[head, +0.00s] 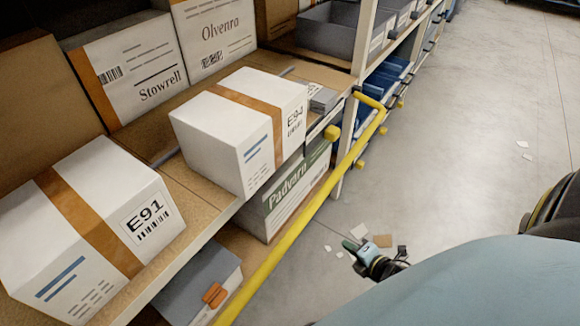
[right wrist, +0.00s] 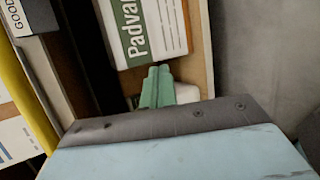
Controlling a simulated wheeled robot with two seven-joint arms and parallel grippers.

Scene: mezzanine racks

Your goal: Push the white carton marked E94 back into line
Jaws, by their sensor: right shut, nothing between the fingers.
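The white carton marked E94 (head: 222,128), with a brown tape band, stands upright on the wooden shelf (head: 207,209). It reaches the shelf's front edge and hides part of it; I cannot tell how far it sticks out. The white carton marked E91 (head: 88,222) stands nearer on the same shelf, at the left. My right gripper (head: 350,245) is low over the aisle, right of the rack and well apart from E94. Its green fingers (right wrist: 157,87) are together and empty in the right wrist view, where E94 is not clearly seen. My left gripper is out of view.
A yellow rail (head: 300,222) runs along the rack front between my right gripper and the shelves. The Padvarn box (head: 290,190) sits on the level below E94; it also shows in the right wrist view (right wrist: 150,32). Stowrell (head: 135,70) and Olvenra (head: 215,35) cartons stand behind. The aisle floor is mostly clear.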

